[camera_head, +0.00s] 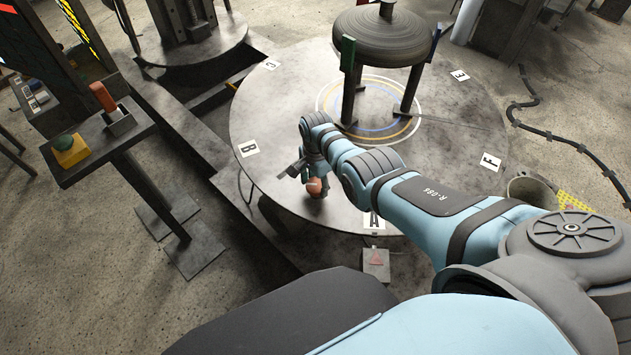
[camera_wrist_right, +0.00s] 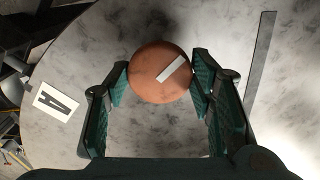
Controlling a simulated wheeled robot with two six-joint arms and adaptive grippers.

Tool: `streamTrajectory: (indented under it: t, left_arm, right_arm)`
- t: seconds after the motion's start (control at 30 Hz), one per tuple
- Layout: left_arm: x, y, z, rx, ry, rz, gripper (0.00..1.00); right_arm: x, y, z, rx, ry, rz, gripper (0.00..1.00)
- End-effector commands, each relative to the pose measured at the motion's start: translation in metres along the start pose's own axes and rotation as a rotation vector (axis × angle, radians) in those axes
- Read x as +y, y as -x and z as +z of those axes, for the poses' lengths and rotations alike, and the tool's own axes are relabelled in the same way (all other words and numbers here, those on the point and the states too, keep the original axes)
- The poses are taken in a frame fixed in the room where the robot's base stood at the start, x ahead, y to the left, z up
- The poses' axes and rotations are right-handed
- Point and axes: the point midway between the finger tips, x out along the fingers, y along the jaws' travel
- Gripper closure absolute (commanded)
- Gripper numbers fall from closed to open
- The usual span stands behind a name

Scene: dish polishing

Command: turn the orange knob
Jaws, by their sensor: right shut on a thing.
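The orange knob (camera_head: 315,188) is near the front edge of the round grey table, between the B and A labels. In the right wrist view the knob (camera_wrist_right: 158,84) is round, with a white bar on its top slanting up to the right. My right gripper (camera_wrist_right: 160,80) has its green-padded fingers on both sides of the knob and is shut on it. In the head view my right gripper (camera_head: 308,172) partly hides the knob. My left gripper is in neither view.
The round table (camera_head: 262,112) carries letter labels and a dark disc (camera_head: 385,38) on posts at its back. A stand at the left holds a green button (camera_head: 63,142) and an orange-red lever (camera_head: 103,97). A cable (camera_head: 540,123) lies on the floor at right.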

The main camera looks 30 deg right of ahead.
Motion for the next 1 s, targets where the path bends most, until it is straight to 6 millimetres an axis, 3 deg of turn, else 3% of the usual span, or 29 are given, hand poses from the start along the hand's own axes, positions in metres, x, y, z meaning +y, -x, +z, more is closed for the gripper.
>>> streamTrajectory:
  t: [0.33, 0.87, 0.9, 1.0]
  left_arm:
    - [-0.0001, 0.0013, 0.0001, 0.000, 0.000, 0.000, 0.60]
    - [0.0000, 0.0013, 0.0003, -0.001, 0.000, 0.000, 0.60]
    - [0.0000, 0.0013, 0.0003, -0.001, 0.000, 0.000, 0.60]
    - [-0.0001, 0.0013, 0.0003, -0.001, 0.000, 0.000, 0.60]
  right_arm:
    - [0.0000, 0.0003, -0.0014, 0.002, -0.147, 0.000, 0.79]
    - [0.0004, -0.0002, -0.0012, 0.002, -0.169, 0.001, 0.79]
    - [0.0004, -0.0002, -0.0012, 0.002, -0.169, 0.001, 0.44]
    - [0.0002, -0.0002, -0.0008, 0.002, -0.168, 0.001, 0.31]
